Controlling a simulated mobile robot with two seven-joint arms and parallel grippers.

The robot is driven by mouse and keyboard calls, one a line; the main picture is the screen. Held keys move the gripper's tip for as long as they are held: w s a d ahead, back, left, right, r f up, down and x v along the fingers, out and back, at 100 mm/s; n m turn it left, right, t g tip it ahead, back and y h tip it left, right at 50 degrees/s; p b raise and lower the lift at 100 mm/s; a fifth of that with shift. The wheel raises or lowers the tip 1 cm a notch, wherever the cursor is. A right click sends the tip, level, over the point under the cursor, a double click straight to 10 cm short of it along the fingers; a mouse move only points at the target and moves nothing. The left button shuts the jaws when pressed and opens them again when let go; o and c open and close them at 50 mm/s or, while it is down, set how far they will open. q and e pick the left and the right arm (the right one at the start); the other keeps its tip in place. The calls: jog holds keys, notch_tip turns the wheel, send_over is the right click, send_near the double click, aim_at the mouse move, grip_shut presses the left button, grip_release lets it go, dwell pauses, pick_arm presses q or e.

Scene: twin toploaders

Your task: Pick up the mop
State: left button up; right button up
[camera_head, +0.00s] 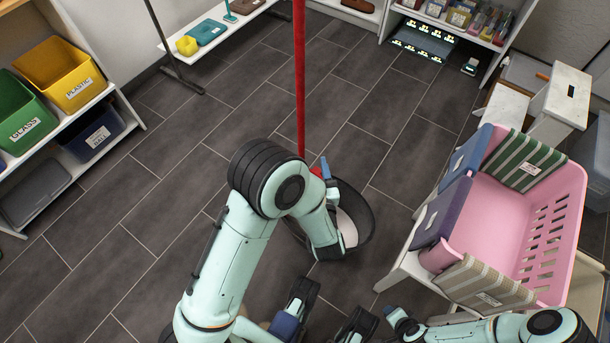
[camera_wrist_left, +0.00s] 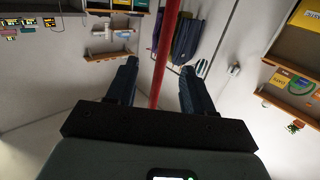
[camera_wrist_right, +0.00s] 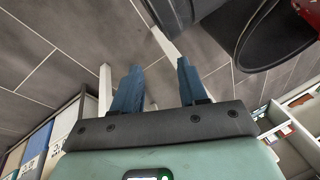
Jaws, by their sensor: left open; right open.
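The mop's red pole (camera_head: 300,80) stands upright in the middle of the head view; its lower part goes out of sight behind my left arm. Its lower end is hidden, near a dark bucket (camera_head: 364,215) on the floor. My left gripper (camera_head: 323,168) is mostly hidden behind its own arm, with a blue finger showing just right of the pole. In the left wrist view the pole (camera_wrist_left: 165,55) runs between the two open fingers (camera_wrist_left: 158,70), with gaps on both sides. My right gripper (camera_wrist_right: 157,88) is open and empty, low at the right in the head view (camera_head: 396,314).
A pink basket (camera_head: 548,205) on a white stand is at right. A shelf with yellow (camera_head: 62,72) and green (camera_head: 22,115) bins is at left. A low white shelf (camera_head: 215,40) and a stocked rack (camera_head: 470,28) stand at the back. The dark tiled floor between is clear.

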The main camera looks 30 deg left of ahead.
aim_at(302, 130)
pick_arm(q)
jog(key=shift+n+y, duration=0.3)
jog(key=shift+y, duration=0.1)
jog(key=x, duration=0.2)
jog(key=b+x, duration=0.1)
jog(key=x, duration=0.2)
jog(key=r+x, duration=0.1)
jog(key=x, duration=0.2)
jog(key=shift+a, duration=0.2)
jog(key=x, duration=0.1)
jog(key=b+x, duration=0.1)
jog(key=x, duration=0.1)
jog(key=b+x, duration=0.1)
jog(key=x, duration=0.1)
jog(key=shift+s+a+f, duration=0.1)
jog(key=shift+f, duration=0.15)
jog(key=shift+w+a, duration=0.2)
jog(key=shift+w, duration=0.05)
jog(key=shift+r, duration=0.1)
pick_arm(e)
jog(key=s+f+g, duration=0.2)
jog(key=s+f, duration=0.3)
jog(key=shift+s+d+f, duration=0.15)
jog(key=shift+d+f, duration=0.15)
jog(key=shift+f, duration=0.1)
pick_arm(q)
jog(key=shift+c, duration=0.3)
grip_shut()
